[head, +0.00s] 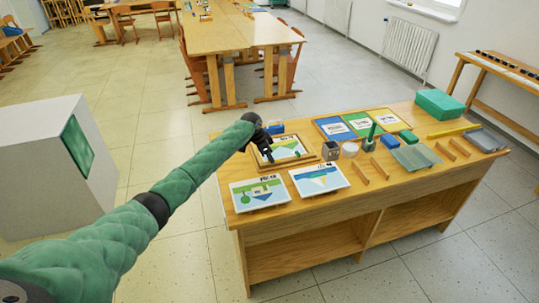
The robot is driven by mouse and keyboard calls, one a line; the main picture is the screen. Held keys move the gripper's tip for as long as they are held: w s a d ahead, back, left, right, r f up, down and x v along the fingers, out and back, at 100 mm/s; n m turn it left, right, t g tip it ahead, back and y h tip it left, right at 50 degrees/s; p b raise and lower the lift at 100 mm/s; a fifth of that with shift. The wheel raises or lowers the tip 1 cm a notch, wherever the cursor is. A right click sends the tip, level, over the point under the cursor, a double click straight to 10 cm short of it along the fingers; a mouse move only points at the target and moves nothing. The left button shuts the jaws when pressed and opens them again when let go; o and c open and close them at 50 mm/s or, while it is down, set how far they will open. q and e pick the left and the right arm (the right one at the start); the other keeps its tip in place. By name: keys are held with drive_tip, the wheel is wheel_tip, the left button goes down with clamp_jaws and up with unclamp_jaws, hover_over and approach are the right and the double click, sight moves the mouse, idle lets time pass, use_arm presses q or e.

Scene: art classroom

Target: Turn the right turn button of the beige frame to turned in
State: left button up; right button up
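The beige frame (311,159) lies on the wooden table, near its left end, with a landscape picture in it. Its turn buttons are too small to make out. My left arm reaches in from the left, and my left gripper (267,157) is dark and points down over the left part of the frame. It covers part of the frame there. I cannot tell whether its fingers are apart or whether it touches the frame. My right gripper is not in view.
Two picture sheets (259,194) (320,179) lie in front of the frame. A teal box (440,103) is at the back right.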

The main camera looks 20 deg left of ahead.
use_arm(q)
drive_tip(key=shift+w+f, duration=0.1)
drive_tip(key=shift+f, duration=0.25)
clamp_jaws()
